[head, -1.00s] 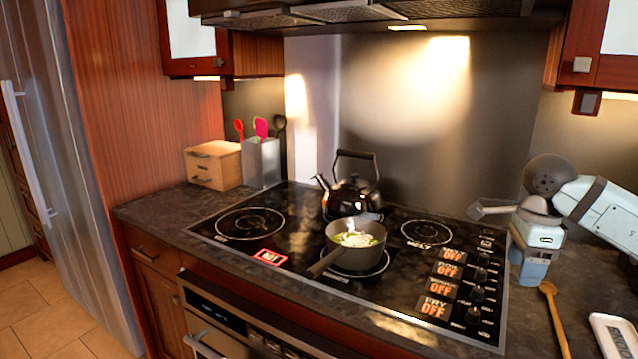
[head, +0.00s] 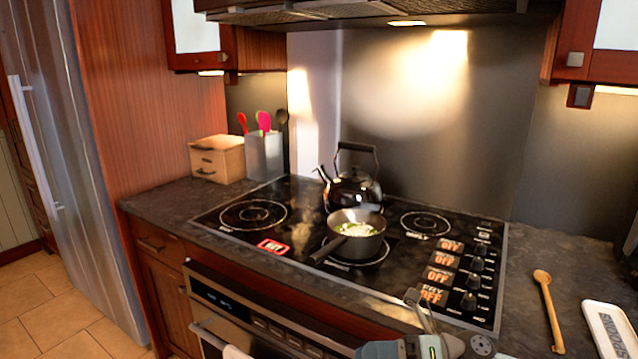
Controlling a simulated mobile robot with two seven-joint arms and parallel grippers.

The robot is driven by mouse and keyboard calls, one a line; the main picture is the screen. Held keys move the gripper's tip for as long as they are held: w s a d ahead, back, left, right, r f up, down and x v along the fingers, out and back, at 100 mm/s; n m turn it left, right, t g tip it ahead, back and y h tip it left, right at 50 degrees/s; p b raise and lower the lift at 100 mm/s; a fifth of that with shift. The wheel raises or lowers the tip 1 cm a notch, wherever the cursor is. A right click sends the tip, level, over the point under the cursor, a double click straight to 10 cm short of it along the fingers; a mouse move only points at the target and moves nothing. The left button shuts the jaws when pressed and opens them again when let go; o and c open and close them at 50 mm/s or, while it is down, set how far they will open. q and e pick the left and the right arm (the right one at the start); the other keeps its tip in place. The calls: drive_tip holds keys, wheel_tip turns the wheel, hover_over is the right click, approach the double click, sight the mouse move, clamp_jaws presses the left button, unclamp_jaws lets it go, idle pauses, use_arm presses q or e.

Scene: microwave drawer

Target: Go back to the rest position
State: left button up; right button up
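My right gripper (head: 421,308) is low at the front of the stove, near the bottom edge of the head view. Its fingers point up over the front right of the cooktop. I see nothing held in it, but the gap between its fingers is not clear. My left gripper is not in view. A dark saucepan (head: 356,236) with white and green food stands on the front middle burner, its handle pointing to the front left. A black kettle (head: 352,192) stands behind it.
The black cooktop (head: 300,213) has several "OFF" labels and knobs at right. A wooden spoon (head: 549,308) and a white tray (head: 610,330) lie on the right counter. A wooden box (head: 217,158) and utensil holder (head: 264,157) stand at back left. An oven handle (head: 205,335) juts out in front.

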drive_tip(key=s+d+f+m+t+h, duration=0.15)
drive_tip(key=f+m+t+h, duration=0.35)
drive_tip(key=m, duration=0.6)
drive_tip(key=s+d+f+m+t+h, duration=0.1)
drive_tip(key=d+f+m+t+h, duration=0.15)
drive_tip(key=f+m+t, duration=0.55)
drive_tip(key=s+d+f+m+t+h, duration=0.1)
drive_tip(key=d+m+t+h, duration=0.3)
drive_tip(key=m, duration=0.9)
drive_tip(key=s+d+f+m+g+h, duration=0.2)
drive_tip(key=s+f+m+g+h, duration=0.25)
drive_tip(key=s+f+m, duration=0.65)
use_arm(q)
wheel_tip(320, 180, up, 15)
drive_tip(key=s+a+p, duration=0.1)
drive_tip(key=p, duration=1.9)
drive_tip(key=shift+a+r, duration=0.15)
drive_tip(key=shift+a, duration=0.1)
use_arm(e)
wheel_tip(320, 180, up, 13)
drive_tip(key=s+d+n, duration=0.1)
drive_tip(key=s+n, duration=0.1)
drive_tip(key=shift+d+n+g, duration=0.3)
drive_tip(key=shift+g, duration=0.15)
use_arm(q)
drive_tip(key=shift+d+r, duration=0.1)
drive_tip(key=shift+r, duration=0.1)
use_arm(e)
drive_tip(key=shift+s, duration=0.1)
